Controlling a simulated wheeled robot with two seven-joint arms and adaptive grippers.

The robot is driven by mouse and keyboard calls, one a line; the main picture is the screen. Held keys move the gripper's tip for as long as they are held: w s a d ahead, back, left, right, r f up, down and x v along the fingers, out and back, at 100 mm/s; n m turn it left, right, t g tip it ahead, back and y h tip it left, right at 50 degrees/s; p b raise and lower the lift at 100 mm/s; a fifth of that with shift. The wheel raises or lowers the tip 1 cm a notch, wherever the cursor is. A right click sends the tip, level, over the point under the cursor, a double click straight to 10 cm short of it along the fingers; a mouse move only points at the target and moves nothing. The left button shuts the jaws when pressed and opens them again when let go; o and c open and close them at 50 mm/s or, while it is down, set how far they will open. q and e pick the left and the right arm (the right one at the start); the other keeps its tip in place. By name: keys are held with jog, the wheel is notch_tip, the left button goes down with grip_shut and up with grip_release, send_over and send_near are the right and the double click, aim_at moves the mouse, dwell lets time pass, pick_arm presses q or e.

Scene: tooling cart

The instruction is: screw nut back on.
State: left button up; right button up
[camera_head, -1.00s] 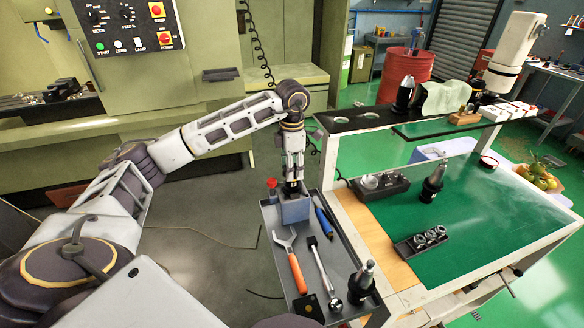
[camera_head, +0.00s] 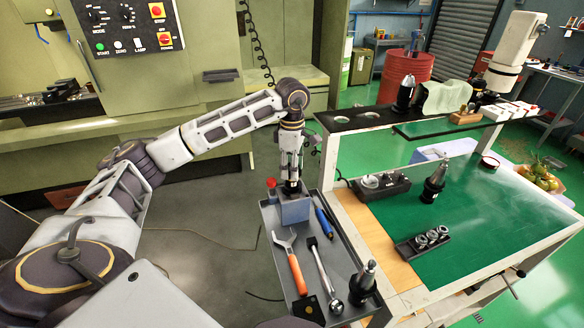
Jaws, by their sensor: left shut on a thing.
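My left gripper (camera_head: 291,187) points straight down onto the top of a blue-grey block (camera_head: 295,211) at the tray's far end. It is shut on a small part there; its fingers hide the part, and I cannot tell whether it is the nut. A dark tool holder with a silver tip (camera_head: 362,284) stands at the tray's near right corner. A second dark tool holder (camera_head: 434,182) stands upright on the green cart top. My right gripper is not in view.
The grey tray (camera_head: 268,238) also holds an orange-handled wrench (camera_head: 295,270), a long metal wrench (camera_head: 321,265) and a blue-handled tool (camera_head: 324,222). A black holder with round parts (camera_head: 380,184) and a row of collets (camera_head: 422,241) sit on the cart. The green top's right side (camera_head: 500,215) is clear.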

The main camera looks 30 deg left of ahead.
pick_arm(q)
jog(key=shift+r, duration=0.1)
jog(key=o, duration=1.3)
jog(key=shift+n, duration=0.3)
jog(key=shift+n+p, duration=0.45)
jog(key=shift+n, duration=2.35)
jog(key=shift+n+p, duration=0.45)
jog(key=shift+n, duration=2.45)
